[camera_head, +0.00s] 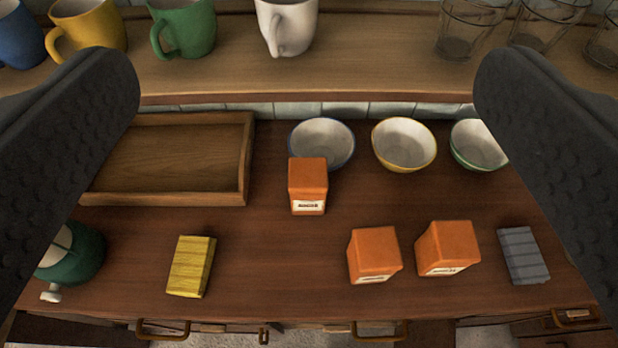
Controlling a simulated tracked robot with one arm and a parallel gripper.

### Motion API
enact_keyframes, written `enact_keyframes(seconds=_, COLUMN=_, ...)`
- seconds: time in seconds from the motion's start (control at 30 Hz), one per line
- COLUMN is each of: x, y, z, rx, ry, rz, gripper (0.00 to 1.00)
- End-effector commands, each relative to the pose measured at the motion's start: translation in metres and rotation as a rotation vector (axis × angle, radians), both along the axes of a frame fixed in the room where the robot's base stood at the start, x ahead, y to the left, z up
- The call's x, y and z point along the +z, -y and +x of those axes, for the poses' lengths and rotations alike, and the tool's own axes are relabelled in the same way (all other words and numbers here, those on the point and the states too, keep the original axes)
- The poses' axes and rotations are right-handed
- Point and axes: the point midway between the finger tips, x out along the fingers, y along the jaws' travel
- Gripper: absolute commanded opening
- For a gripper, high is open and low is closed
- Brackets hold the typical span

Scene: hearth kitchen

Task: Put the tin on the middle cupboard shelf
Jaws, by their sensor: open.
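Three orange box-shaped containers with white labels show on the dark wooden counter, and any of them may be the tin. One (307,182) stands in front of the blue-rimmed bowl. Another (374,253) stands nearer the front edge, with the third (447,247) close to its right. I cannot read their labels. My gripper (306,88) is open and empty, its dark fingers at the left and right of the view, above the counter. A wooden shelf (350,78) runs above the back of the counter; I cannot tell which cupboard shelf it is.
The shelf holds several mugs, including a white one (287,25), and glasses (470,28). On the counter are a wooden tray (245,160), bowls (404,145), a yellow block (191,266), a grey block (522,255) and a dark green vessel (80,254). The front-middle counter is clear.

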Motion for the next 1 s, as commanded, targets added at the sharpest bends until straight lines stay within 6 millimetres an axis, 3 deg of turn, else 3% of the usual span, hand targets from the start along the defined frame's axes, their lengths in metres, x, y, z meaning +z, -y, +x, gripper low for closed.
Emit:
enact_keyframes(seconds=0.3, x=-0.162, y=-0.007, z=0.094, rx=-0.031, ry=0.063, rz=-0.002, gripper=0.90)
enact_keyframes(seconds=0.5, x=-0.275, y=-0.004, z=0.124, rx=-0.030, ry=0.122, rz=-0.004, gripper=0.90)
enact_keyframes(seconds=0.6, x=-0.324, y=-0.001, z=0.128, rx=-0.023, ry=0.152, rz=-0.005, gripper=0.90)
enact_keyframes(seconds=0.7, x=-0.363, y=0.001, z=0.127, rx=-0.012, ry=0.178, rz=-0.005, gripper=0.90)
enact_keyframes(seconds=0.8, x=-0.387, y=0.002, z=0.124, rx=-0.004, ry=0.194, rz=-0.003, gripper=0.90)
enact_keyframes(seconds=1.0, x=-0.400, y=0.003, z=0.121, rx=0.005, ry=0.213, rz=-0.001, gripper=0.90)
